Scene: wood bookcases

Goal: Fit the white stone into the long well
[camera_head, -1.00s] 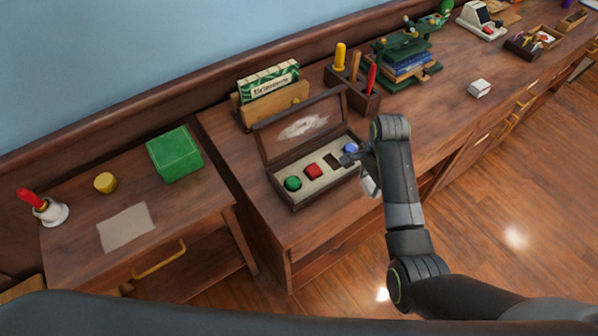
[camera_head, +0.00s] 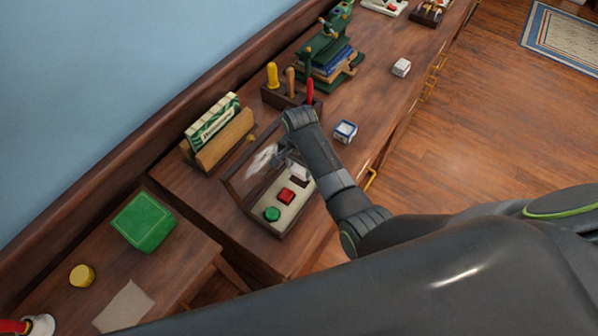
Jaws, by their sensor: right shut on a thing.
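My right gripper (camera_head: 293,162) reaches over the open wooden box from the right and is shut on the white stone (camera_head: 299,174). The stone is over the row of wells, just beyond the red stone (camera_head: 286,195), where the dark long well showed earlier. The arm covers part of it, and I cannot tell whether the stone is in the well or just above it. A green stone (camera_head: 272,214) sits at the near end of the box (camera_head: 237,202). The far end of the row is hidden behind my gripper. My left gripper is not in view.
A tool block (camera_head: 291,97) and a wooden holder with a packet (camera_head: 219,143) stand behind the box. A green box (camera_head: 143,221) is on the lower table at left. The desk's right part has free room.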

